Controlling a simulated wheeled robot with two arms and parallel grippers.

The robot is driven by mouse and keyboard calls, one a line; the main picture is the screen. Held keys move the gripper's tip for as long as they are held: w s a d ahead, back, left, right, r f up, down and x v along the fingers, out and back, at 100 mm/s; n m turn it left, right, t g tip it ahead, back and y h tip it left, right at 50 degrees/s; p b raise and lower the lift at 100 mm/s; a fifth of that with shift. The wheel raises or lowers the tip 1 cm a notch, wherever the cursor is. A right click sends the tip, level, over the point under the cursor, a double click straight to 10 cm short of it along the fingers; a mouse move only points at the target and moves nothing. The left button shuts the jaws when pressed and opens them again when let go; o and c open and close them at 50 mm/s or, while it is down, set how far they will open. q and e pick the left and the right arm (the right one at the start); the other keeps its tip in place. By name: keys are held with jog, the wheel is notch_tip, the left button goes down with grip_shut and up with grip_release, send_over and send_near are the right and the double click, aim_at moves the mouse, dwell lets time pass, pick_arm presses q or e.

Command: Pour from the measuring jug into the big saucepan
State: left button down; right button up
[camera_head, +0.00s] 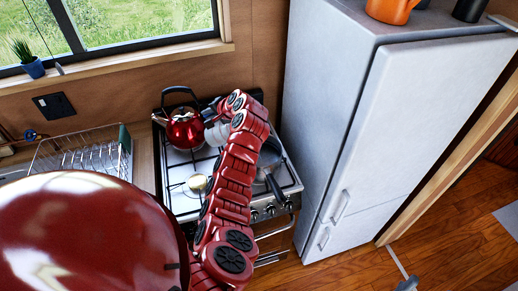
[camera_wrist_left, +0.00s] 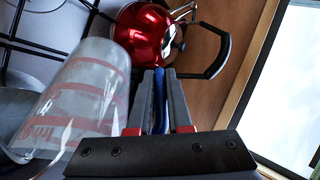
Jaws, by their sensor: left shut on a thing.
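The measuring jug (camera_wrist_left: 82,95) is clear with red markings and lies beside my left gripper's fingers in the left wrist view. It looks tilted well over; I see no liquid in it. In the head view the jug (camera_head: 217,133) is a small pale shape over the stove, partly behind my arm. My left gripper (camera_wrist_left: 160,98) is shut on a narrow blue part between its fingers, apparently the jug's handle. A dark pan (camera_head: 277,188) on the stove's right side, perhaps the big saucepan, is mostly hidden by my arm. My right gripper is not in view.
A red kettle (camera_head: 184,131) stands on the back left of the stove (camera_head: 180,205), close to my left gripper. A tall fridge (camera_head: 345,120) borders the stove on the right. A wire dish rack (camera_head: 75,155) stands left.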

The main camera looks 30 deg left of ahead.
pick_arm(q)
jog(key=shift+w+d+r+y+b, duration=0.2)
jog(key=shift+d+y+b, duration=0.2)
jog(key=shift+y, duration=0.2)
dwell(1.5)
